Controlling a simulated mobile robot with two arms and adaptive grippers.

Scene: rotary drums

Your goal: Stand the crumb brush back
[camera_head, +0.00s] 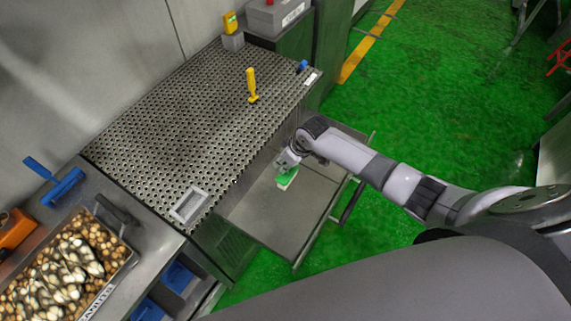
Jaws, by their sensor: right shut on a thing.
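A small green brush (288,178) with a pale underside is inside the open drawer (310,222), near its table-side edge. I take it for the crumb brush. My right gripper (286,166) reaches down into the drawer and is shut on the brush's upper part, hiding some of it. Whether the brush touches the drawer floor is hard to tell. My left gripper is out of view.
The perforated table (190,130) carries a yellow upright tool (252,88) and a pale frame (189,205). At left are a blue tool (62,187), an orange item (14,231) and a tray of nuts (122,262). Green floor (450,80) is open at right.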

